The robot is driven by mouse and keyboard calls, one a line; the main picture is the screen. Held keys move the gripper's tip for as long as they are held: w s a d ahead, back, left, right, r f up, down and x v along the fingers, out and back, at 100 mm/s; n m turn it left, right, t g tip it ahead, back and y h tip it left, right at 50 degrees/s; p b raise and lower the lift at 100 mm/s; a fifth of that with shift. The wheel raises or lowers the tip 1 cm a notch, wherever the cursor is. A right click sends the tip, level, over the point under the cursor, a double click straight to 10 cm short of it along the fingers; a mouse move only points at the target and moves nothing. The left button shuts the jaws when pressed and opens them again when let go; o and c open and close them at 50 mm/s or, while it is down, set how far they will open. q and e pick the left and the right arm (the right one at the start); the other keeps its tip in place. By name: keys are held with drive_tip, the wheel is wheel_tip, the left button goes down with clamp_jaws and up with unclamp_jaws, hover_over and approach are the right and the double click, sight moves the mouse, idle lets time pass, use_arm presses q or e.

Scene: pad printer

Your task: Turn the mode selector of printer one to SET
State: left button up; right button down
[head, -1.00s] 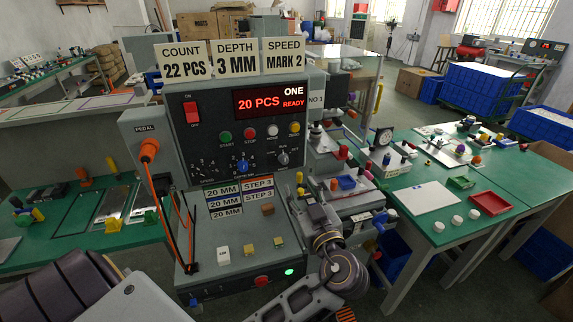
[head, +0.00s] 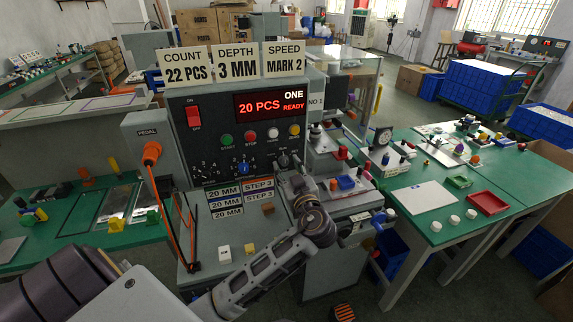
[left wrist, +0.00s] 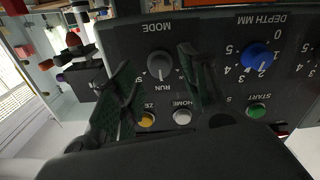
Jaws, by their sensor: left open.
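Printer one (head: 215,150) stands in the middle of the head view, its display reading ONE, 20 PCS, READY. Its mode selector (left wrist: 160,65) is a dark round knob, seen upside down in the left wrist view with MODE and RUN printed beside it. A light mark on the knob seems to face RUN. No SET label is readable. My left gripper (head: 291,172) is open in front of the panel's lower right. In the left wrist view its dark fingers (left wrist: 157,70) lie on either side of the knob; I cannot tell how near in depth. My right gripper is not in view.
A blue depth knob (left wrist: 257,55), a green START button (left wrist: 257,110), a white HOME button (left wrist: 182,116) and a yellow button (left wrist: 146,118) are close by on the panel. An orange cable (head: 157,195) hangs at the printer's left. A green bench (head: 450,190) stands to the right.

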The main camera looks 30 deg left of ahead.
use_arm(q)
drive_tip(key=shift+x, duration=0.9)
clamp_jaws()
